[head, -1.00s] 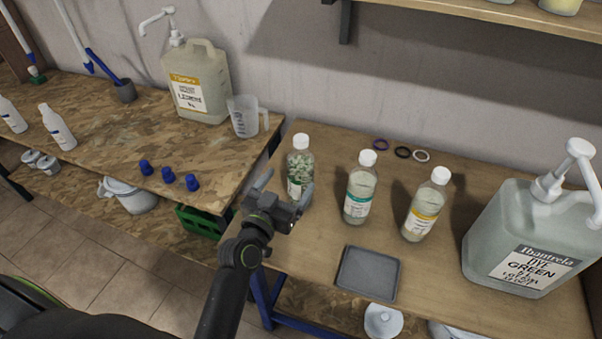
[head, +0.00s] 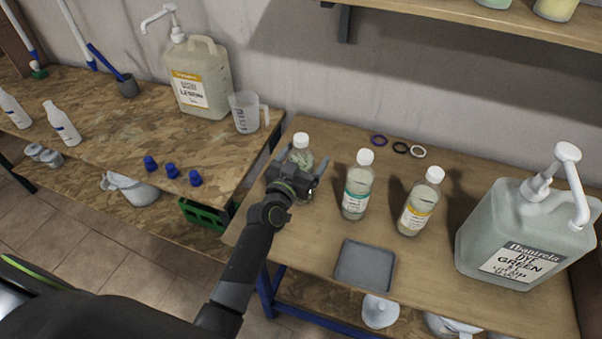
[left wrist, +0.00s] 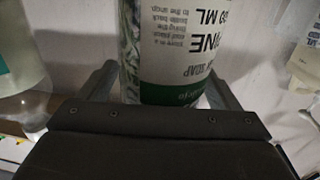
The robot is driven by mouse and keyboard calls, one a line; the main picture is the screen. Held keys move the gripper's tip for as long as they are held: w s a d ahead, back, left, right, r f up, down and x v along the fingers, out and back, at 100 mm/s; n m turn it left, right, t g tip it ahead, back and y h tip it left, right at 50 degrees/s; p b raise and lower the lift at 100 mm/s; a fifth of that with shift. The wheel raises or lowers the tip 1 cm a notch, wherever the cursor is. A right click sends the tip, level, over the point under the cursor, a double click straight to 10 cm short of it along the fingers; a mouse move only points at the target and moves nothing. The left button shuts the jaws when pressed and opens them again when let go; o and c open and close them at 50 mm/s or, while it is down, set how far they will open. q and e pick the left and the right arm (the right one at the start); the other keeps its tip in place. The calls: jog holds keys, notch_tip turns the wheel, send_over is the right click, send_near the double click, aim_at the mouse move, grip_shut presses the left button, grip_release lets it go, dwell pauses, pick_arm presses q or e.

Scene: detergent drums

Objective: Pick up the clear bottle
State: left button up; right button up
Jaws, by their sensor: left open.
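Three clear bottles with white caps stand upright in a row on the right table. The left one (head: 301,150) has a green leafy pattern, the middle one (head: 357,188) a teal label, the right one (head: 420,205) a yellow label. My left gripper (head: 303,162) is open at the left bottle, a finger on each side, hiding its lower part. In the left wrist view this bottle (left wrist: 175,50), with a white and green label, stands between the open fingers (left wrist: 160,88). I cannot tell whether they touch it. My right gripper is not in view.
A grey tray (head: 364,264) lies in front of the bottles. A large green-dye jug (head: 520,235) with a pump stands at right. Several small rings (head: 401,148) lie behind. The left table holds a lemon jug (head: 202,80), a measuring cup (head: 245,112) and blue caps (head: 172,170).

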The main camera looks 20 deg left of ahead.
pick_arm(q)
jog(key=c, duration=1.9)
jog(key=shift+o, duration=0.2)
jog(key=shift+r, duration=0.1)
jog(key=shift+r, duration=0.1)
notch_tip(320, 180, up, 8)
jog(key=p, duration=0.4)
jog(key=shift+r, duration=0.9)
